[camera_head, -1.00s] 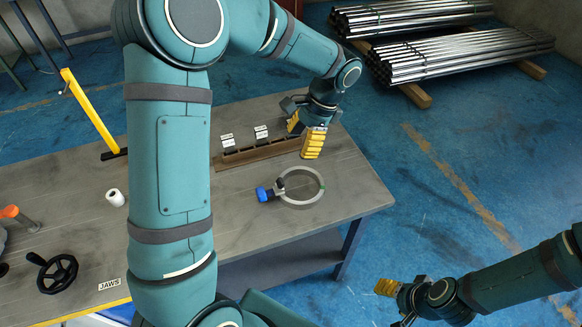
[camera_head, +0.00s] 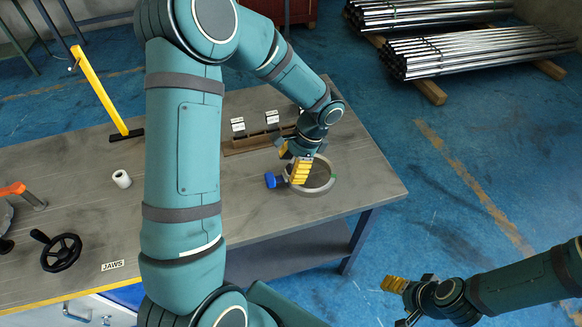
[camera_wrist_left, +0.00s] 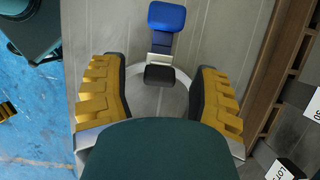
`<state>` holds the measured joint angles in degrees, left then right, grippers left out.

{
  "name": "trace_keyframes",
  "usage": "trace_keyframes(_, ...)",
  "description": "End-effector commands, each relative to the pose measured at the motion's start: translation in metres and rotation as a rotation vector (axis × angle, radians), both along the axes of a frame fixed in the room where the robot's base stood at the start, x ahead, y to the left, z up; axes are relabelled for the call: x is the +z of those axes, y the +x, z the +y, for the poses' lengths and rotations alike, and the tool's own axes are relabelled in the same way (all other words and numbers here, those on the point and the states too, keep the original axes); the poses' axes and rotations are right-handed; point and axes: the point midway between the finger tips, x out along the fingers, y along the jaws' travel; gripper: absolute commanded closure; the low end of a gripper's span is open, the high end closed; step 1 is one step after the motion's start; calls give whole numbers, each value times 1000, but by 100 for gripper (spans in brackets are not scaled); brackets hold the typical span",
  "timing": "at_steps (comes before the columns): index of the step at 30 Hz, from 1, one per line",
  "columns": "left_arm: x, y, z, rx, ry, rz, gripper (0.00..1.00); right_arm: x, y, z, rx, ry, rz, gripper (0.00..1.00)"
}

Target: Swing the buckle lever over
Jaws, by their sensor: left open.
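A grey metal ring (camera_head: 329,185) lies on the workbench near its right end. Its buckle lever has a blue tip (camera_head: 270,180) at the ring's left side. In the left wrist view the blue tip (camera_wrist_left: 167,17) is at the top, with a dark block (camera_wrist_left: 159,74) below it beside the ring. My left gripper (camera_head: 298,170) is over the ring, pointing down. In the left wrist view its yellow-padded fingers (camera_wrist_left: 155,95) are apart, with the dark block between and a little beyond them. Nothing is gripped. My right gripper (camera_head: 395,300) hangs off the bench at lower right; its jaw gap is unclear.
A brown rack with labelled blocks (camera_head: 239,146) stands just behind the ring. A white roll (camera_head: 121,179), a black handwheel (camera_head: 61,252) and a yellow post (camera_head: 98,88) are further left. Steel tubes (camera_head: 480,50) lie on the floor. The bench front by the ring is clear.

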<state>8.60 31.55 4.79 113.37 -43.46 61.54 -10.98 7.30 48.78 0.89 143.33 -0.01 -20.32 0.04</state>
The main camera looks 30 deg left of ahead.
Motion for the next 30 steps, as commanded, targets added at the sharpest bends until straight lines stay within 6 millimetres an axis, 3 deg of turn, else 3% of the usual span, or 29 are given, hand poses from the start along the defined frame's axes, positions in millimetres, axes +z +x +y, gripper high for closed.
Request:
trace_keyframes(8,-1,0,0,0,0,0,38,0,0,0,0,0,-1,38)
trace_keyframes(9,-1,0,0,0,0,0,43,0,0,0,0,0,-1,38)
trace_keyframes(14,-1,0,0,0,0,0,99,0,0,0,0,0,-1,38)
trace_keyframes(30,0,1,-2,-1,40,50,100,8,-1,0,1,0,2,38)
